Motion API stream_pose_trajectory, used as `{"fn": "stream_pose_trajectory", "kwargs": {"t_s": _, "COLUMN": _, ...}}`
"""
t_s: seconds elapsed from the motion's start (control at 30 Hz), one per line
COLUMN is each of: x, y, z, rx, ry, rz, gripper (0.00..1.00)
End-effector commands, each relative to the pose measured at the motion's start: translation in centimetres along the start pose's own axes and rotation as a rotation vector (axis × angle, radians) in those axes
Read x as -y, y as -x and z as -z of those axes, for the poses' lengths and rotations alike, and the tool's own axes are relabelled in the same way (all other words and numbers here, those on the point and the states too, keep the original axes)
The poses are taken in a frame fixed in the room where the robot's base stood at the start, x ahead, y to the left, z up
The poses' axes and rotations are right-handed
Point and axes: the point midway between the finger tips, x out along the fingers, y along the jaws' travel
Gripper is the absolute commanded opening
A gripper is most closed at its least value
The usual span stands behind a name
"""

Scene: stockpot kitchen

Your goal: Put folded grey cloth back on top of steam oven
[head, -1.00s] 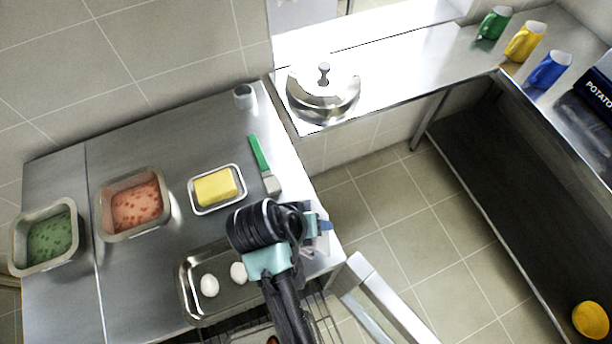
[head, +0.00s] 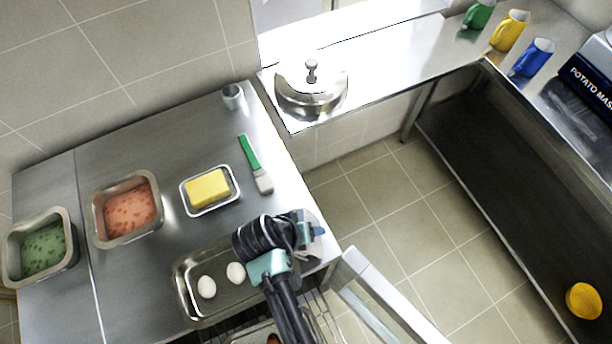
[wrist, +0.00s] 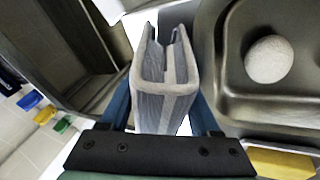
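The folded grey cloth (wrist: 165,88) fills the space between the two blue fingers of my gripper (wrist: 162,112) in the wrist view. The fingers press on both its sides, and its folded layers point away from the palm. In the head view my gripper (head: 316,231) is over the right front edge of the steel worktop, right of the egg tray. The cloth is mostly hidden there by my wrist; a greyish part shows beside the fingers. An open appliance door (head: 385,305) and a wire rack show below; I cannot tell for certain whether they belong to the steam oven.
On the steel worktop (head: 130,270) are an egg tray (head: 180,290), a butter dish (head: 228,200), a green-handled brush (head: 250,155), a small cup (head: 233,97) and two food pans. A lidded pot (head: 312,95) stands at the back.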

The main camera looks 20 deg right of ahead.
Motion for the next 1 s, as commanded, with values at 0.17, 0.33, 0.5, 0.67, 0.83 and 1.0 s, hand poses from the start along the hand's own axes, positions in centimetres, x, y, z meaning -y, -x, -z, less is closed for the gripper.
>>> {"fn": "stream_pose_trajectory", "kwargs": {"t_s": 0.17, "x": 0.0, "y": 0.0, "z": 0.0, "rx": 0.000, "ry": 0.000, "rz": 0.000, "gripper": 0.67}}
{"fn": "stream_pose_trajectory", "kwargs": {"t_s": 0.33, "x": -0.1, "y": 0.3, "z": 0.1, "rx": 0.000, "ry": 0.000, "rz": 0.000, "gripper": 0.67}}
{"fn": "stream_pose_trajectory", "kwargs": {"t_s": 0.5, "x": -0.1, "y": 2.0, "z": 0.2, "rx": -0.004, "ry": 0.000, "rz": 0.001, "gripper": 0.67}}
{"fn": "stream_pose_trajectory", "kwargs": {"t_s": 0.67, "x": -0.1, "y": 5.3, "z": 0.2, "rx": -0.005, "ry": 0.000, "rz": 0.002, "gripper": 0.67}}
{"fn": "stream_pose_trajectory", "kwargs": {"t_s": 0.83, "x": 0.0, "y": 8.9, "z": 0.2, "rx": -0.004, "ry": 0.000, "rz": 0.002, "gripper": 0.67}}
{"fn": "stream_pose_trajectory", "kwargs": {"t_s": 1.0, "x": -0.1, "y": 11.3, "z": 0.2, "rx": -0.002, "ry": 0.000, "rz": 0.001, "gripper": 0.67}}
